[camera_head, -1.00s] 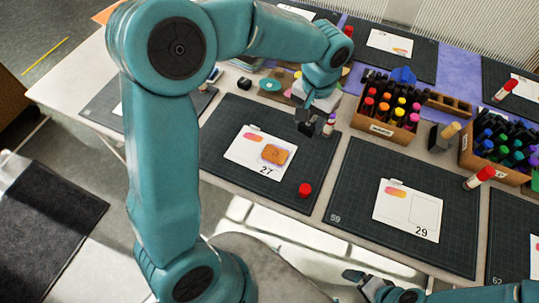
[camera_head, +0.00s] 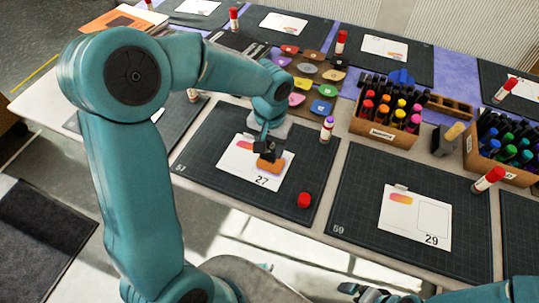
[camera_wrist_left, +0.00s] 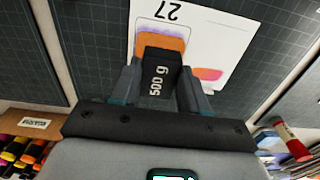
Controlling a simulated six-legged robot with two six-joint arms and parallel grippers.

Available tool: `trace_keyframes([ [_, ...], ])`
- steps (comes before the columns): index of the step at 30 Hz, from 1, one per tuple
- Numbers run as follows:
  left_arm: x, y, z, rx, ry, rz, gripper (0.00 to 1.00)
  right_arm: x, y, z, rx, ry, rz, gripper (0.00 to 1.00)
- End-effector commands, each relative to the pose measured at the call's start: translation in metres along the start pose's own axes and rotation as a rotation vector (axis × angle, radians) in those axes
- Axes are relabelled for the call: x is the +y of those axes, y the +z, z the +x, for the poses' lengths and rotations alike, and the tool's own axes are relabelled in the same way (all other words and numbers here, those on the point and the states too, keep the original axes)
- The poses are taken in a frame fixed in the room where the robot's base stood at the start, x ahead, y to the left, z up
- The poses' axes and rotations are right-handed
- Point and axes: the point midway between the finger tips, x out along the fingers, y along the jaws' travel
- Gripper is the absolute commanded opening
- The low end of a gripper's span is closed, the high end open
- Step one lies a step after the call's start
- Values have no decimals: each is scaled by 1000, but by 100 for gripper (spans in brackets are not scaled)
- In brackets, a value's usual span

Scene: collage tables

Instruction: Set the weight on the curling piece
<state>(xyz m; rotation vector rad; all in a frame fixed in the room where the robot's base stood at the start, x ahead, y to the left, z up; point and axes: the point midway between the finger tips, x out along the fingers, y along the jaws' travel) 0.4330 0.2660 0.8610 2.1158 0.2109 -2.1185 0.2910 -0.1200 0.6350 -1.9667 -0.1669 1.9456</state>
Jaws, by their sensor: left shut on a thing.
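My left gripper (camera_head: 265,143) is shut on a black weight (camera_wrist_left: 160,75) marked "500 g". The weight also shows dark under the fingers in the head view (camera_head: 266,152). It is over an orange piece (camera_head: 271,167) on the white card numbered 27 (camera_head: 246,181). In the left wrist view the weight overlaps the orange piece (camera_wrist_left: 146,43) and hides part of it. I cannot tell whether they touch. My right gripper (camera_head: 352,289) is at the bottom edge of the head view, only partly seen; its opening is unclear.
A red cap-like object (camera_head: 304,200) lies on the dark mat (camera_head: 205,143) right of the card. A glue stick (camera_head: 326,130) stands at the mat's back right. A marker box (camera_head: 384,133) stands beyond it. Colored pieces lie on a brown sheet behind. Card 29 (camera_head: 415,222) lies to the right.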

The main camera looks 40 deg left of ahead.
Motion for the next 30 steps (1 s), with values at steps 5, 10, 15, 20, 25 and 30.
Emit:
trace_keyframes([
  [5,-1,1,27,-4,0,-2,0,1,0,3,0,0,0,100],
  [10,-1,1,43,-1,1,-3,0,1,0,4,0,0,0,100],
  [15,-1,1,42,1,1,-3,0,1,0,4,0,0,0,100],
  [20,-1,1,46,0,1,-3,0,3,0,7,0,0,0,100],
  [25,-1,1,46,-1,1,-2,70,2,0,7,0,0,0,100],
  [30,-1,1,46,-1,1,-2,70,2,0,6,0,0,0,100],
])
